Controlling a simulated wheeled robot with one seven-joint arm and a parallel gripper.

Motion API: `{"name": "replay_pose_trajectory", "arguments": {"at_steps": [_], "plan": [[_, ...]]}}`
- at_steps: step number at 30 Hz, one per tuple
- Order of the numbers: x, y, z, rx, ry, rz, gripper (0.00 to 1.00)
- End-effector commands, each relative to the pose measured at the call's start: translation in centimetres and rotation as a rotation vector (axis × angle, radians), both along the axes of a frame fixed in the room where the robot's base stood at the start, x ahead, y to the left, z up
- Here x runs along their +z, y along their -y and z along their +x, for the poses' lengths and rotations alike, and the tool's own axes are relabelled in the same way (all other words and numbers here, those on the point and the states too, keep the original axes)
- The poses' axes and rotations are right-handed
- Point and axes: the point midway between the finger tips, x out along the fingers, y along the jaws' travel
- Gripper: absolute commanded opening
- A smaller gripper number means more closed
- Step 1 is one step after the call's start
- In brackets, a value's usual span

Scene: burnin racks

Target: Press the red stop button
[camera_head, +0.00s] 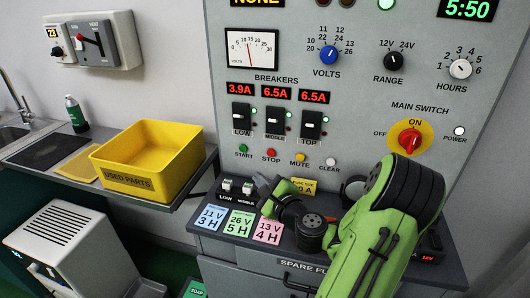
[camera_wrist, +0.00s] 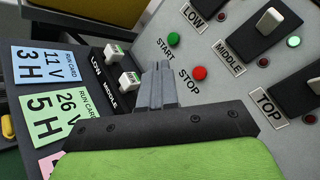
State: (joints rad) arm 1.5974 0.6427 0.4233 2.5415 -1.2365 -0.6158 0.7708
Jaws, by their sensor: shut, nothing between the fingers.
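The red stop button (camera_head: 271,153) is on the grey upright panel, above its STOP label, between the green START button (camera_head: 243,148) and the yellow MUTE button (camera_head: 299,158). In the wrist view the red stop button (camera_wrist: 199,73) is just right of my fingertips, with the STOP label between. My gripper (camera_head: 262,182) is below the button in the head view, in front of the panel. In the wrist view my gripper (camera_wrist: 157,70) has its fingers together and holds nothing. The fingertips look apart from the button.
Breaker switches (camera_head: 241,117) sit above the buttons. The desk ledge (camera_head: 215,225) below holds small LOW and MIDDLE modules (camera_head: 237,187) and run cards (camera_head: 239,222). A red main switch knob (camera_head: 410,140) is at right. A yellow used-parts bin (camera_head: 140,182) stands left.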

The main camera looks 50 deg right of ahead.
Motion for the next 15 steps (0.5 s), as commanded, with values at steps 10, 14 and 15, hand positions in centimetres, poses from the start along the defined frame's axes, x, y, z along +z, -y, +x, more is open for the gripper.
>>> {"name": "replay_pose_trajectory", "arguments": {"at_steps": [10,14,15], "plan": [[0.4,1.6,0.9,0.002,-0.001,-0.002,0.0],[0.5,3.4,1.8,0.003,-0.001,-0.004,0.0],[0.5,3.9,2.1,0.004,-0.001,-0.004,0.0]]}}
